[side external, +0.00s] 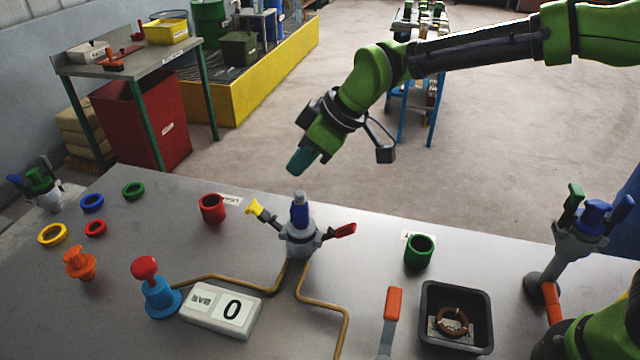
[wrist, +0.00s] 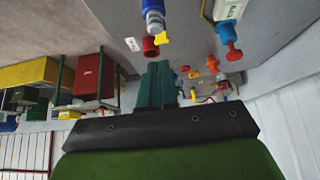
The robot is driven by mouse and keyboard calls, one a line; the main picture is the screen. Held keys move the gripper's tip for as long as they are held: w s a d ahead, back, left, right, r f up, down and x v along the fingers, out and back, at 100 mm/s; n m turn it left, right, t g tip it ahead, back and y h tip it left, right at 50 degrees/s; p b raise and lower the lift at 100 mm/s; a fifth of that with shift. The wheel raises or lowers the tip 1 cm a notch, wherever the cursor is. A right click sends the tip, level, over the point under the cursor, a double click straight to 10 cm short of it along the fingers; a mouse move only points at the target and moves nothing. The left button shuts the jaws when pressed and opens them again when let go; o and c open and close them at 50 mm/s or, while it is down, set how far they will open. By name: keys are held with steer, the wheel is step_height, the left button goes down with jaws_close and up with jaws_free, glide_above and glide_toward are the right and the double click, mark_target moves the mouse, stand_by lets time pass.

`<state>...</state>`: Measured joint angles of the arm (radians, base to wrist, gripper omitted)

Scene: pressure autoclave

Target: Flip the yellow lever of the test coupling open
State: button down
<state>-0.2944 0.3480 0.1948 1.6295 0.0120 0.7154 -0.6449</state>
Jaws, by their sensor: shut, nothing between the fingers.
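The test coupling (side external: 301,240) stands upright on the grey table, a grey body with a blue plug (side external: 299,212) in its top. Its yellow lever (side external: 255,208) sticks out to the left, tilted upward; its red lever (side external: 343,231) sticks out to the right. My gripper (side external: 299,163) is shut and empty, in the air above and behind the coupling, apart from it. In the wrist view the fingers (wrist: 158,80) are together, and the yellow lever (wrist: 162,38) shows just beyond their tips, beside the blue plug (wrist: 153,15).
A red cup (side external: 212,208) stands left of the yellow lever. A green cup (side external: 419,250) and a black tray (side external: 428,312) are at right. A gauge box (side external: 221,310), a red-knobbed blue valve (side external: 157,295) and brown pipes lie in front. Coloured rings lie at left.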

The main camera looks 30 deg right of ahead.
glide_toward(255, 206)
steer(key=x, duration=0.5)
steer(key=shift+s+d+f, duration=0.15)
steer(key=shift+d+f, duration=0.05)
steer(key=shift+f, duration=0.15)
steer(key=shift+w+a+f, duration=0.35)
steer(key=shift+w+f, duration=0.05)
steer(key=shift+f, duration=0.1)
steer(key=shift+w+a+f, duration=0.4)
steer(key=shift+a+f, duration=0.05)
